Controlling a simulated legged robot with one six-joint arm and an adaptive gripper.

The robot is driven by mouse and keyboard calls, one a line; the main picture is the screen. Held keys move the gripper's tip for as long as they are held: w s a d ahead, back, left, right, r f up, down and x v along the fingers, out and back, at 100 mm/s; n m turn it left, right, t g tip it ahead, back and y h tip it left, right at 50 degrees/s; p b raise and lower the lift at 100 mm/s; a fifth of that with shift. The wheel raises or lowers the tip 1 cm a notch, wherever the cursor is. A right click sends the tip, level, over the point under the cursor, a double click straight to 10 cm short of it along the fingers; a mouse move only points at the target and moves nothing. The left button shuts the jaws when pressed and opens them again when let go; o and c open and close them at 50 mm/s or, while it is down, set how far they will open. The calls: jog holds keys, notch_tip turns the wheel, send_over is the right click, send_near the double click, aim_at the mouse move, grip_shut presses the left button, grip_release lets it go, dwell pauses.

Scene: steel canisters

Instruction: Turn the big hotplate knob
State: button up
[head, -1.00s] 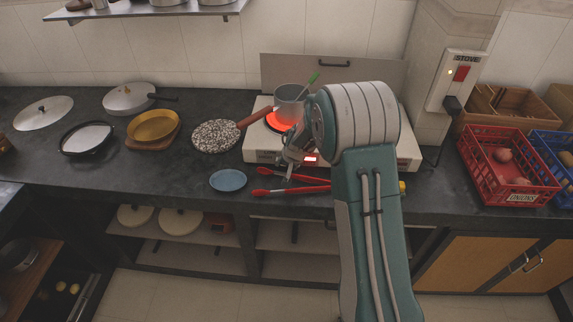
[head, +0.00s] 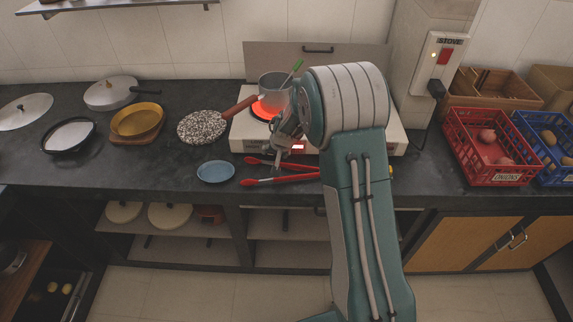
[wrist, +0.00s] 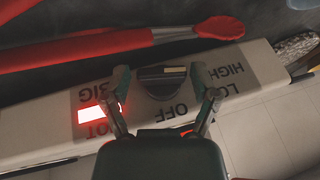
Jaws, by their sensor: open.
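In the wrist view, the black big hotplate knob (wrist: 161,82) with a pale mark sits on the hotplate's front panel (wrist: 50,135), among upside-down BIG, OFF and HIGH labels. My gripper (wrist: 160,76) is open, one finger on each side of the knob in this view; contact cannot be told.
Red tongs (head: 280,180) lie in front of the hotplate, with a blue plate (head: 216,171) to their left. A speckled pan (head: 203,127) is left of the hotplate. A lit HOT indicator (wrist: 98,114) is beside the knob. A red crate (head: 480,160) stands at right.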

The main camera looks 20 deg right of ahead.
jog(key=v, duration=0.3)
jog(key=shift+s+r, duration=0.15)
jog(key=shift+r, duration=0.05)
jog(key=s+d, duration=0.1)
jog(key=s, duration=0.3)
jog(key=s+d, duration=0.1)
jog(key=s, duration=0.6)
jog(key=shift+s+d, duration=0.35)
jog(key=shift+d, duration=0.05)
jog(key=shift+o, duration=1.4)
jog(key=w+d+r+t+h, duration=0.3)
jog(key=w+r, duration=0.2)
jog(key=w, duration=0.3)
jog(key=shift+w+a+r+g+y, duration=0.6)
jog(key=shift+a+r+g+y, duration=0.65)
jog(key=shift+a, duration=1.45)
jog(key=shift+g, duration=0.25)
jog(key=x, duration=1.1)
jog(key=shift+f, duration=0.1)
